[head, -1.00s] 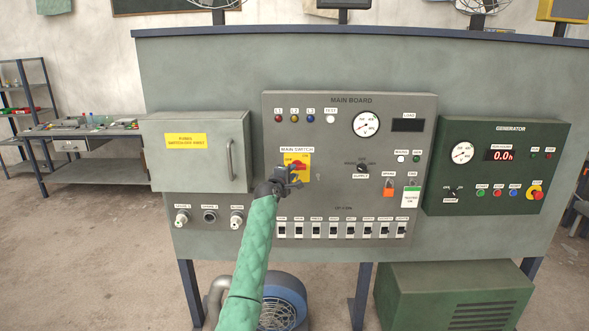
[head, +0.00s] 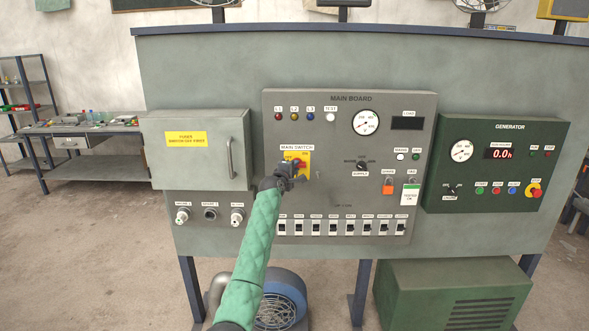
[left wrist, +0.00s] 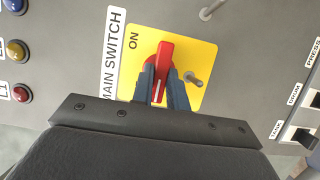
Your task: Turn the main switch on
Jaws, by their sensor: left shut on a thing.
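The main switch is a red handle (left wrist: 165,62) on a yellow plate (left wrist: 203,48), on the left part of the grey main board (head: 340,210). The yellow plate (head: 304,157) shows in the head view, partly covered by my gripper. My left gripper (left wrist: 163,88) is shut on the red handle, one dark finger on each side. In the wrist view the handle stands nearly upright, slightly tilted; the ON mark is at the plate's upper left. The plate's lower part is hidden by the gripper. My right gripper is not in view.
A small metal peg (left wrist: 194,79) sticks out of the plate close beside the fingers. Several breakers (head: 348,228) line the board's bottom. The fuse cabinet (head: 195,155) juts out at left, the generator panel (head: 480,185) at right. A blue blower (head: 284,298) stands below.

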